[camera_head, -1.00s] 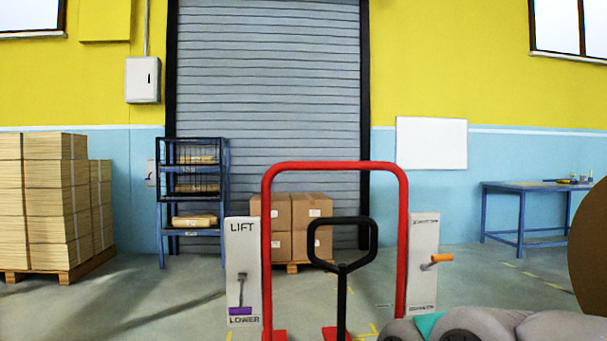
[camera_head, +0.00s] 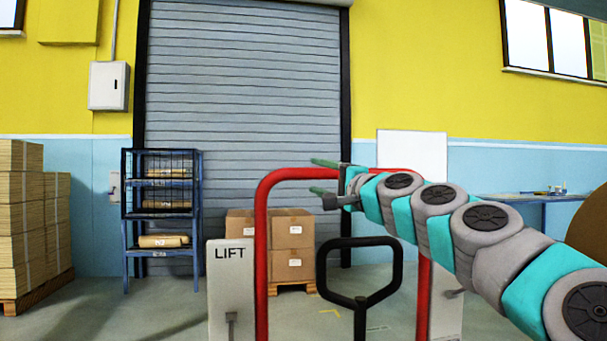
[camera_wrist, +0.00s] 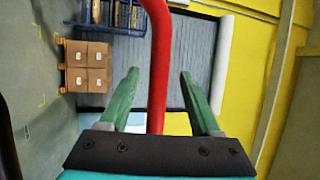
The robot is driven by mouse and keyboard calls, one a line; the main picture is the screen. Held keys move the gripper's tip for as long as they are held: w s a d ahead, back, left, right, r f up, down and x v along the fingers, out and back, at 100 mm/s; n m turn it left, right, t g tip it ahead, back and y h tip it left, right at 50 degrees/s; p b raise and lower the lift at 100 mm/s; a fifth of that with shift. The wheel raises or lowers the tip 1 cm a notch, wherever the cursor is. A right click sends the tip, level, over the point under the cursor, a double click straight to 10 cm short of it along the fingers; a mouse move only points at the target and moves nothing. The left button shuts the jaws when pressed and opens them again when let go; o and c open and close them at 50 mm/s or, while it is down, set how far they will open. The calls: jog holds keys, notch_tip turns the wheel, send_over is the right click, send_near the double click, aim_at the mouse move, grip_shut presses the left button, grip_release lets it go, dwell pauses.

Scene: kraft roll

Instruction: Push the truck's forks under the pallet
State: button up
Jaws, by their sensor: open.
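The truck shows in the head view as a red hoop frame (camera_head: 262,250) with a black loop handle (camera_head: 359,272) in front of it. Its forks are hidden below the picture. The pallet (camera_head: 290,287), under stacked brown boxes (camera_head: 291,246), stands beyond the hoop before the shutter. My gripper (camera_head: 325,177) is raised at the hoop's top bar, open, its green fingers pointing left. In the wrist view the red bar (camera_wrist: 160,60) runs between my open fingers (camera_wrist: 158,92). I cannot tell whether they touch it. The boxes (camera_wrist: 88,67) appear sideways at the left there.
A white LIFT panel (camera_head: 231,295) stands left of the hoop, with a second panel partly hidden at right. A blue shelf rack (camera_head: 126,230) and stacked cardboard on a pallet (camera_head: 22,298) stand left. A blue table (camera_head: 540,199) is at right.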

aim_at(300, 172)
jog(key=shift+p+x, duration=0.35)
jog(key=shift+x, duration=3.45)
jog(key=shift+s+a+f, duration=0.1)
jog(key=shift+c, duration=0.2)
grip_shut()
